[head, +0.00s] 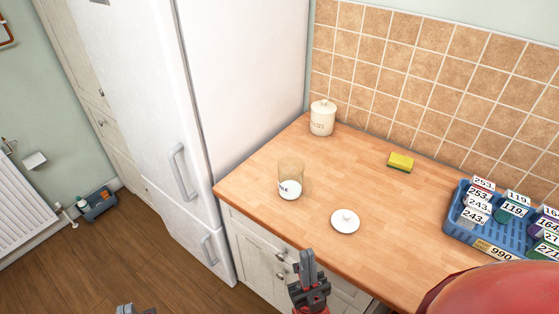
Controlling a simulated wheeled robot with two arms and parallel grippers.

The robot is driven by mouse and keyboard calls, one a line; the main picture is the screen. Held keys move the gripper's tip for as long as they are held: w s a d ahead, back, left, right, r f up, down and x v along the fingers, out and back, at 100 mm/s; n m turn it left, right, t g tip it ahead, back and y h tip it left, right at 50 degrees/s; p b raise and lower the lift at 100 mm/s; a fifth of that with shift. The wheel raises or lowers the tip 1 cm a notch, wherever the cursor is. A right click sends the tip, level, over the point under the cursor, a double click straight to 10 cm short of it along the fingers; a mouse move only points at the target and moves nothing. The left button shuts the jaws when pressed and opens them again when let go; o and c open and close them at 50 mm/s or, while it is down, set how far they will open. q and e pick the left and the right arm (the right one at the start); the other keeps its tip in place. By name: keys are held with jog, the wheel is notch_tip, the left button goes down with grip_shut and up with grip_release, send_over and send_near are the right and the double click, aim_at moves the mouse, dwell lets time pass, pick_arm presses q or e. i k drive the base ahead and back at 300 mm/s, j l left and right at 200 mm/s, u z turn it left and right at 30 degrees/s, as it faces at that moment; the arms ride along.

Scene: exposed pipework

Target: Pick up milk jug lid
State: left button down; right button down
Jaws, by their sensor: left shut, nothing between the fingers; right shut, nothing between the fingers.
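A round white lid with a small knob (345,221) lies flat on the wooden counter, near its front edge. A clear glass jar (290,172) with white contents at the bottom stands to the lid's left and further back. My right gripper (308,260) is shut and empty, in front of the counter's front edge, below and left of the lid in the picture. It is apart from the lid. My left gripper (125,308) is shut and empty at the bottom edge, over the floor, and only its tip shows.
A lidded cream canister (322,118) and a yellow sponge (400,163) stand toward the tiled wall. A blue basket (458,233) of labelled items is at the right. A red rounded object (500,292) covers the lower right corner. The white fridge (150,110) borders the counter's left. Counter around the lid is clear.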

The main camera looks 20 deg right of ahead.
aim_at(345, 221)
jog(key=z, duration=1.15)
jog(key=k+j+u, duration=0.1)
jog(key=k+u, duration=0.3)
jog(key=i, duration=0.5)
